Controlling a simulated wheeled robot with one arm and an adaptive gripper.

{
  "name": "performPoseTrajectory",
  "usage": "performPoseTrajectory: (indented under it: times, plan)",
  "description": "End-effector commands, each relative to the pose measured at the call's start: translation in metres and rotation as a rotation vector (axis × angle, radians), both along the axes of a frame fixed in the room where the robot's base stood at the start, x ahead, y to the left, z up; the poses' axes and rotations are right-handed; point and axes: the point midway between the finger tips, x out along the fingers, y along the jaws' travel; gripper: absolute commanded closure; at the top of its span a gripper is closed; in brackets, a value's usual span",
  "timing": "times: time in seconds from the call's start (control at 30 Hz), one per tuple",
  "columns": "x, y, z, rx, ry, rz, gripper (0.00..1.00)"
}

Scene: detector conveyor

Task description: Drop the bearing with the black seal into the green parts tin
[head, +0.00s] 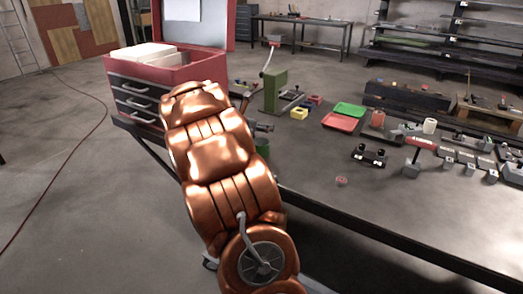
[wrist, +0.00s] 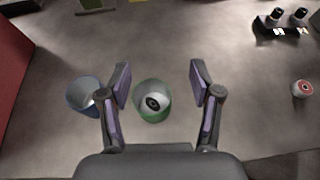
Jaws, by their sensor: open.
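In the wrist view the green parts tin (wrist: 139,112) stands on the bench below my gripper (wrist: 160,78). The bearing with the black seal (wrist: 153,103) shows inside the tin's rim, pale with a dark ring. I cannot tell whether it touches the tin's bottom. My gripper is open, with its fingers apart on either side of the tin in the picture and nothing between them. In the head view my arm hides the gripper and most of the green tin (head: 262,147).
A blue tin (wrist: 83,95) stands just left of the green one. A bearing with a red seal (wrist: 302,89) lies to the right on the bench, beside a black holder (wrist: 281,23). A red toolbox (head: 165,72) stands at the bench's left end. Bench between is clear.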

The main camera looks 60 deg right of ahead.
Motion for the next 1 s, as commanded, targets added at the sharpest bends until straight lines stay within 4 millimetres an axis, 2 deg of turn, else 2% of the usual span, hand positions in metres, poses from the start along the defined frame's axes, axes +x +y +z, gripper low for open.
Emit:
performPoseTrajectory:
  times: [0.3,0.5,0.7,1.0]
  plan:
    - [0.003,0.056,0.025,-0.003,-0.003,0.001,0.36]
    - [0.004,0.079,0.034,-0.002,-0.002,0.001,0.36]
    - [0.003,0.086,0.036,0.0,-0.002,0.0,0.36]
    - [0.003,0.086,0.037,-0.001,-0.002,-0.001,0.36]
